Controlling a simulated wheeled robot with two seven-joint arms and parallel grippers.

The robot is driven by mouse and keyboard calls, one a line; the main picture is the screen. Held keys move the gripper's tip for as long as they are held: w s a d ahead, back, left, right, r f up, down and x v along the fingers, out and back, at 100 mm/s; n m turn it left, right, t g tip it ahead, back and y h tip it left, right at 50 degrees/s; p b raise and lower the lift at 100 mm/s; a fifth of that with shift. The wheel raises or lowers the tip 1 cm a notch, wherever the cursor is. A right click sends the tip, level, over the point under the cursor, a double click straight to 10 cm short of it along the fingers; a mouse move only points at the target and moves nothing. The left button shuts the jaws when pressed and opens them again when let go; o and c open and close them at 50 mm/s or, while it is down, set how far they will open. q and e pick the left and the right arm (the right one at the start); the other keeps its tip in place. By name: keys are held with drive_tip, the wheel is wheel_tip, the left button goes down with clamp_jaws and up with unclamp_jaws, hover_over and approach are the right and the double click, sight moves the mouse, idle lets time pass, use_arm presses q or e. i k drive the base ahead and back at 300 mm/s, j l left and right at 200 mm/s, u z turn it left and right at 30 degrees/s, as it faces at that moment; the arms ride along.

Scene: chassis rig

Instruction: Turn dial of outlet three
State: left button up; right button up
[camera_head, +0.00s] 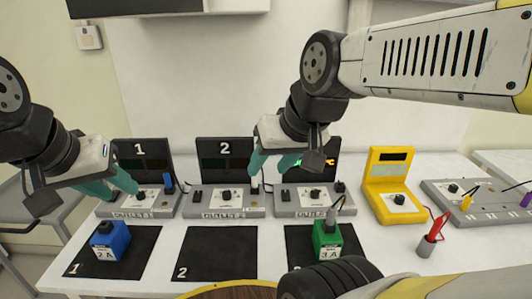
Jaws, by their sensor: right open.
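Outlet three (298,205) is the grey unit right of center, with a black dial (316,194) on a white plate. Its dark screen (327,172) shows green and yellow marks, and my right gripper hides much of it. My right gripper (271,170) is open and empty, its teal fingers above and left of the dial, apart from it. My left gripper (120,193) hangs near outlet one (150,207) at the left, teal fingers spread with nothing seen between them. A green block (327,241) marked 3A, with a grey plug on top, stands on the mat in front of outlet three.
Outlet two (222,203) stands in the middle, with an empty black mat (217,255) in front. A blue block (109,242) marked 2A is on mat 1. A yellow device (391,185), a red plug (430,240) and a grey strip (480,203) are at the right.

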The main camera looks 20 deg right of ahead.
sight(314, 195)
drive_tip(key=j+z, duration=0.2)
drive_tip(key=z, duration=0.65)
